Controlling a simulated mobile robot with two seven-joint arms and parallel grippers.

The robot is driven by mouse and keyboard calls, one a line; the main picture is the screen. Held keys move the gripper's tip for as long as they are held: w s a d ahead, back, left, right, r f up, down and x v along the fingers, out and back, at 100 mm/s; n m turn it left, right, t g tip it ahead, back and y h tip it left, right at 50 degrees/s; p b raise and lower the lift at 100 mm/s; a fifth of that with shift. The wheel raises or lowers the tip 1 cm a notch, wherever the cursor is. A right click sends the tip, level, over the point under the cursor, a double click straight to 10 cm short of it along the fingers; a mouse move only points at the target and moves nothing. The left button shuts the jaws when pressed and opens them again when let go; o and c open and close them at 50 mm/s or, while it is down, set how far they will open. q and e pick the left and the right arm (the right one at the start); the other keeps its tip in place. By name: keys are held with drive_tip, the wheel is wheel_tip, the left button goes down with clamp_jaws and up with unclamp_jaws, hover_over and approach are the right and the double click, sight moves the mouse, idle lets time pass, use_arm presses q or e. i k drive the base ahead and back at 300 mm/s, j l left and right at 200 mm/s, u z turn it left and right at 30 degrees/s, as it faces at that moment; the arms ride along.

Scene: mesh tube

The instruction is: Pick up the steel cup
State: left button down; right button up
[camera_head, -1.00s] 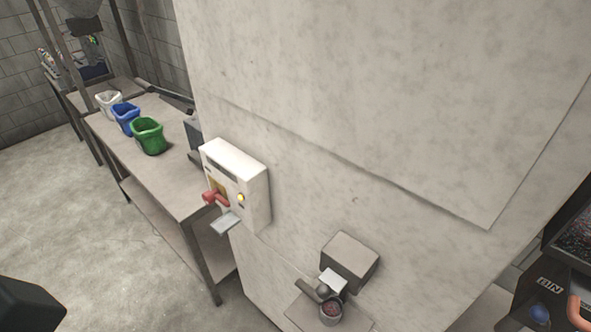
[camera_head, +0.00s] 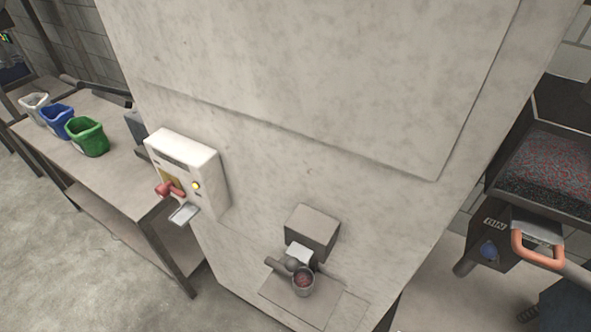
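The steel cup (camera_head: 303,290) is small, grey and round, and stands upright with reddish contents in it. It is on a flat ledge (camera_head: 325,306) at the foot of the pale wall unit, low in the middle of the head view. It sits below a grey box (camera_head: 311,232) with a white tab and a dark pipe-like spout beside the cup. I see no gripper fingers in the head view, and neither gripper is at the cup. A dark shape cut off at the lower right corner may be part of my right arm; I cannot tell.
A white control box (camera_head: 187,160) with a red handle and yellow light juts from the wall. White, blue (camera_head: 57,121) and green (camera_head: 88,137) containers stand on a table at left. A dark bin machine (camera_head: 545,180) with an orange handle is at right. The left floor is clear.

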sight(303, 279)
drive_tip(key=i+j+z, duration=0.15)
drive_tip(key=j, duration=0.3)
drive_tip(key=i+j+z, duration=0.1)
drive_tip(key=j, duration=0.4)
drive_tip(key=i+j+z, duration=0.15)
drive_tip(key=j, duration=0.35)
drive_tip(key=j+z, duration=0.15)
drive_tip(key=j, duration=0.35)
